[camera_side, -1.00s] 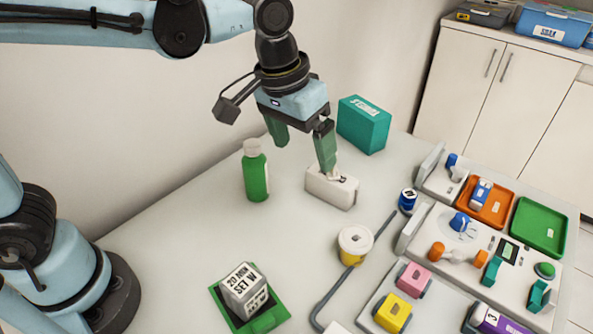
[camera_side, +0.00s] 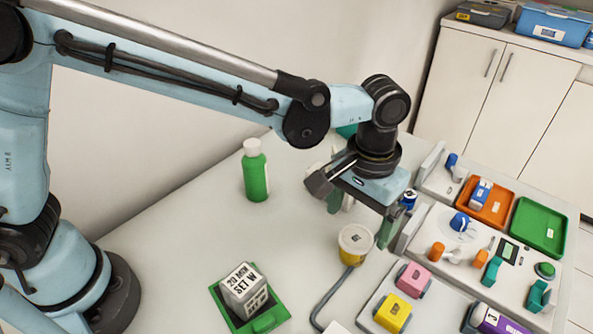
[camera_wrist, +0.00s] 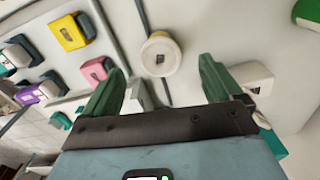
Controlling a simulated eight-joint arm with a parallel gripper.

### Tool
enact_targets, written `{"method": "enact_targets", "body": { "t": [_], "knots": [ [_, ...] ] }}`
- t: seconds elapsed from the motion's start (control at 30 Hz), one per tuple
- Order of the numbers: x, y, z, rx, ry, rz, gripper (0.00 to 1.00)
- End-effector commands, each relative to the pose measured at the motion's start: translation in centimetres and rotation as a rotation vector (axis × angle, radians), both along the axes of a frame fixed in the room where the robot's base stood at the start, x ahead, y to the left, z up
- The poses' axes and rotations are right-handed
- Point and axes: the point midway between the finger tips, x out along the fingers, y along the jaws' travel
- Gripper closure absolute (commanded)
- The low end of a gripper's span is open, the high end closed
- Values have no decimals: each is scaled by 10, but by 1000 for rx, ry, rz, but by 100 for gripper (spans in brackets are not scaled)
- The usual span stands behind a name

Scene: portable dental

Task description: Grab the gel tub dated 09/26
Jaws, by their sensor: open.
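A round tub (camera_side: 355,243) with a white lid and a yellow band stands on the table, right of centre. In the wrist view the tub (camera_wrist: 160,55) shows its lid with a small dark label, too small to read. My gripper (camera_side: 361,216) is open and empty, just behind and above the tub in the side view. In the wrist view the tub lies beyond the gap between my green fingertips (camera_wrist: 158,78), and neither finger appears to touch it. A small blue-and-white container (camera_side: 409,198) stands to the right, its date not legible.
A green bottle (camera_side: 255,172) stands at the left. The console (camera_side: 470,240) and a tray with yellow (camera_side: 393,313) and pink blocks lie right. A white box (camera_wrist: 255,78) stands near one finger.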

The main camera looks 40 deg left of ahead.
Motion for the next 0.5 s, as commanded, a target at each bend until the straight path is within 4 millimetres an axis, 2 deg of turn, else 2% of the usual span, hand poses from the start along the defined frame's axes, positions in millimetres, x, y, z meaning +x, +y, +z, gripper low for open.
{"method": "enact_targets", "body": {
  "t": [0.23,0.5],
  "knots": [
    [1,0,-16,0,0,0,8],
    [4,-1,-52,-2,-1,0,8]
  ]
}}
